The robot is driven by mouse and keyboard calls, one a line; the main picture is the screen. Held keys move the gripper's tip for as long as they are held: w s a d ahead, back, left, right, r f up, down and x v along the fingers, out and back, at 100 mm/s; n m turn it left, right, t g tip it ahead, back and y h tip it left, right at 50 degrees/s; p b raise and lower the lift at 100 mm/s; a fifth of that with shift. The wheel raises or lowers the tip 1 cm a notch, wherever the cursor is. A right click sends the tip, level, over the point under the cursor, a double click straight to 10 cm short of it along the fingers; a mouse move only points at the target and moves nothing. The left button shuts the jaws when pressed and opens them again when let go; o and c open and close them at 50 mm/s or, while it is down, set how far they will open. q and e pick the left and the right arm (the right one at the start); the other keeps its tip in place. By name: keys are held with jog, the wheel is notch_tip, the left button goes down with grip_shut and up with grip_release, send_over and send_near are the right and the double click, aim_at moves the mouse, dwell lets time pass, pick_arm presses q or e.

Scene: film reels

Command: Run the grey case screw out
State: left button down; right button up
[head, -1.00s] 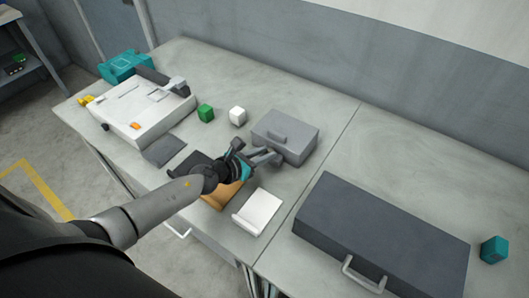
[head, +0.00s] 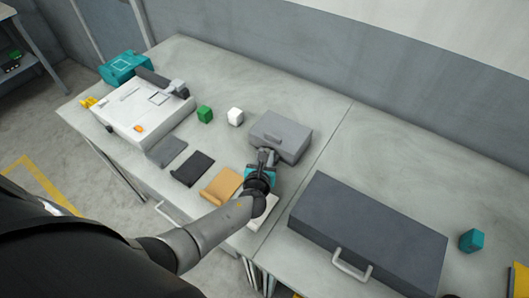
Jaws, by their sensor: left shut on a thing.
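The grey case (head: 283,132) is a small box with a raised handle-like piece on its lid, on the bench left of the seam. My left gripper (head: 266,157) is at the front face of the case, toward its left side. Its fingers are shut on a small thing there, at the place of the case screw. The screw itself is hidden by the fingers. My right gripper is not in the head view.
A large dark case (head: 370,235) lies right of the seam. A green block (head: 205,114) and a white block (head: 235,116) stand behind left. Grey, black and tan pads lie in front; my arm partly covers a white one. A white machine (head: 140,108) stands far left.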

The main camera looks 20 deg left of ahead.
pick_arm(q)
jog(key=shift+d+n+y, duration=0.15)
jog(key=shift+n+y, duration=0.35)
jog(key=shift+y, duration=0.1)
jog(key=c, duration=0.7)
grip_release()
jog(key=shift+w+d, duration=0.1)
